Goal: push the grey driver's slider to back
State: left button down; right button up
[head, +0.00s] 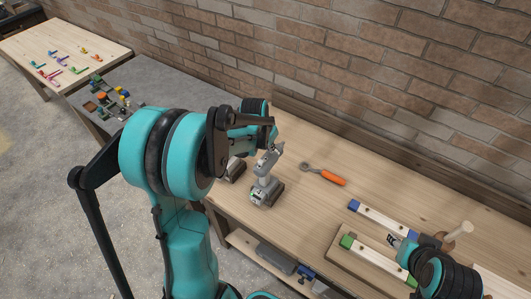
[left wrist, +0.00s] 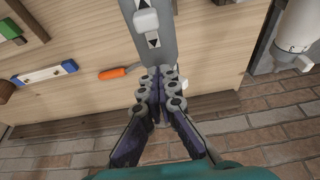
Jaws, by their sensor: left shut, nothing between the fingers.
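The grey driver (head: 266,187) stands upright on the wooden bench in the head view. In the left wrist view the grey driver's body (left wrist: 162,55) fills the top middle. Its pale slider (left wrist: 147,20) sits between two black arrow marks. My left gripper (left wrist: 164,80) is shut and empty, its fingertips below the slider in that picture and apart from it. I cannot tell whether the fingertips touch the body.
An orange-handled wrench (head: 324,174) lies right of the driver. Bars with blue (head: 382,220) and green (head: 375,258) ends and a wooden mallet (head: 457,235) are further right. Another tool (head: 235,170) stands left of the driver. A brick wall (head: 350,60) bounds the bench's back.

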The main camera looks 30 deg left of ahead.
aim_at(265, 161)
pick_arm(q)
jog(key=v, duration=0.4)
jog(key=shift+w+a, duration=0.1)
jog(key=v, duration=0.5)
jog(key=shift+s+r, duration=0.25)
jog(key=shift+s, duration=0.15)
pick_arm(e)
jog(key=shift+r, duration=0.2)
pick_arm(q)
jog(key=shift+f, duration=0.1)
jog(key=s+d+f+t+b, duration=0.1)
jog(key=s+d+f+b, duration=0.4)
jog(key=s+f+b, duration=0.3)
jog(key=s+d+f+n+t+b, duration=0.1)
jog(key=s+d+f+t+b, duration=0.1)
jog(key=s+d+f+b, duration=0.3)
jog(key=s+f+b, duration=0.4)
jog(key=f+b, duration=0.6)
jog(key=b, duration=0.2)
jog(key=shift+d+f+n+y, duration=0.25)
jog(key=shift+n+y, duration=0.05)
pick_arm(e)
notch_tip(265, 161, down, 26)
jog(key=shift+r, duration=0.15)
